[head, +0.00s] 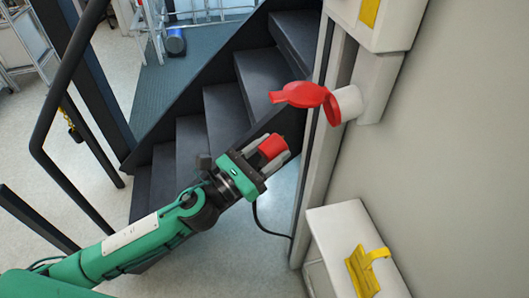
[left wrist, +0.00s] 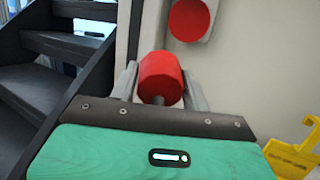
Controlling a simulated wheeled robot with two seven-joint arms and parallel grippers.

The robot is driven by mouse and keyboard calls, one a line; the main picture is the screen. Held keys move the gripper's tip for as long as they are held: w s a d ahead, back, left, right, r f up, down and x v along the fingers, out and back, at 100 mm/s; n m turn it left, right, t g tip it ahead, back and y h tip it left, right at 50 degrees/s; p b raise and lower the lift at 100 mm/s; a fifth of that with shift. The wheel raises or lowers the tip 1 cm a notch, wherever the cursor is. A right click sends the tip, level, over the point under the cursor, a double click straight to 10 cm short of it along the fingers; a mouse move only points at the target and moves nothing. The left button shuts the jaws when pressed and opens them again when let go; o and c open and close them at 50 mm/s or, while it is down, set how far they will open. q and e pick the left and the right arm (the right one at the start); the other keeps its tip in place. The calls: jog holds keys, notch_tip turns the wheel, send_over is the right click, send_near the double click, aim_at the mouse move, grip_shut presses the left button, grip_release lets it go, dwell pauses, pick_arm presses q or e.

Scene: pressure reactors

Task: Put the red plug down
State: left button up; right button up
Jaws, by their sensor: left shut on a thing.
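The red plug (head: 272,146) is a short red cylinder held between the fingers of my left gripper (head: 268,153). In the left wrist view the red plug (left wrist: 161,76) sits between the two grey fingers of the left gripper (left wrist: 160,82). A dark cable hangs below the gripper in the head view. A white socket (head: 347,103) with an open red cover (head: 305,97) is on the wall unit, above and right of the gripper. The red cover also shows in the left wrist view (left wrist: 189,18), apart from the plug. My right gripper is not in view.
A white box (head: 345,225) stands below the wall unit, with a yellow tag or bracket (head: 366,270) on it. Dark stairs (head: 215,120) with a black handrail (head: 62,100) rise behind and left of the gripper. Pale floor (head: 225,255) is clear below it.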

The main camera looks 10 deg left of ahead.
aim_at(271, 154)
pick_arm(q)
jog(key=shift+w+d+f+m+g+h, duration=2.15)
jog(key=shift+w+f+g+h, duration=0.2)
jog(key=shift+f+g, duration=0.65)
jog(key=s+a+r+n+t+y, duration=0.75)
jog(key=a+r+t+y, duration=0.2)
jog(key=r, duration=0.25)
jog(key=shift+w+d+f+m+g+h, duration=0.55)
jog(key=shift+f+m+g+h, duration=0.45)
jog(key=shift+g+h, duration=0.3)
jog(key=shift+w+d+f+m+g+h, duration=0.6)
jog(key=shift+f+m+g+h, duration=0.5)
jog(key=shift+h, duration=0.25)
jog(key=shift+w+d+f+m+g+h, duration=0.55)
jog(key=shift+f+m+g+h, duration=0.35)
jog(key=shift+g+h, duration=0.4)
notch_tip(271, 154, down, 6)
jog(key=w+d+m+g+h, duration=0.2)
jog(key=m+g, duration=0.4)
jog(key=g, duration=0.4)
jog(key=shift+w+d+h, duration=0.35)
jog(key=shift+w+h, duration=0.1)
jog(key=shift+h, duration=0.4)
jog(key=shift+g, duration=0.25)
jog(key=shift+d, duration=0.1)
